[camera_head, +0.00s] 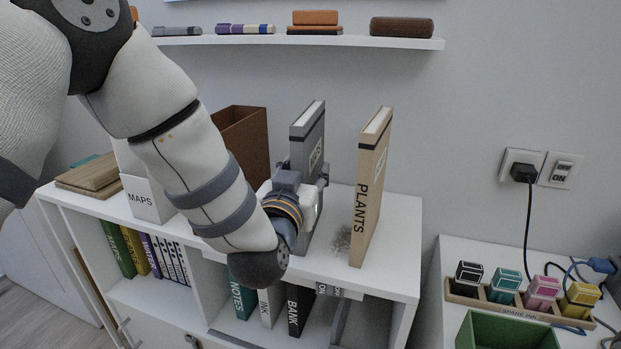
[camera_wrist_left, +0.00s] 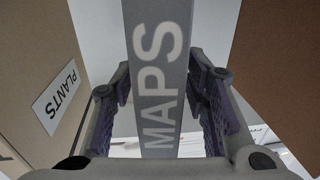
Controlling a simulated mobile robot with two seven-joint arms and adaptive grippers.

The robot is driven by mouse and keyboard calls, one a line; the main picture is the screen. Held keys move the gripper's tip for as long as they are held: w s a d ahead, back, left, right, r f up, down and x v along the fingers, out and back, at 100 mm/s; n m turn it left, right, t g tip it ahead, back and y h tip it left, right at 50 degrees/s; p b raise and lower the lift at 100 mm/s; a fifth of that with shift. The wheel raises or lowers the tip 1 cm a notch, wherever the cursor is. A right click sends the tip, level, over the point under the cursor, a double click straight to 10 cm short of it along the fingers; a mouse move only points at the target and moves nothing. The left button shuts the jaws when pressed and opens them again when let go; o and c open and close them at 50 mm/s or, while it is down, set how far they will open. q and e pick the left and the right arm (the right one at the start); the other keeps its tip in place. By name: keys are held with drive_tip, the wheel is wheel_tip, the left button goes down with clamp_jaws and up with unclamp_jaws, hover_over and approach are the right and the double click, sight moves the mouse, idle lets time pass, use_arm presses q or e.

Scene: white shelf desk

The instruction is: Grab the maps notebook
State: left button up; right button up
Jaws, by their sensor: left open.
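The grey maps notebook (camera_head: 308,135) stands upright on the white shelf desk's top. Its spine, lettered MAPS, fills the middle of the left wrist view (camera_wrist_left: 158,75). My left gripper (camera_head: 312,174) is at the notebook from the front. In the left wrist view my left gripper (camera_wrist_left: 158,92) is open, with one finger on each side of the spine. Gaps show between the fingers and the spine. The arm hides the notebook's lower front in the head view. My right gripper is not in view.
A tan PLANTS notebook (camera_head: 371,185) stands close on the right, and a brown holder (camera_head: 243,137) on the left. A white box labelled MAPS (camera_head: 148,198) is farther left. A wall shelf (camera_head: 300,41) holds small items above. Ink bottles (camera_head: 504,285) stand at right.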

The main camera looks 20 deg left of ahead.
use_arm(q)
drive_tip(key=shift+w, duration=0.25)
clamp_jaws()
drive_tip(key=shift+r, duration=0.15)
drive_tip(key=shift+r, duration=0.1)
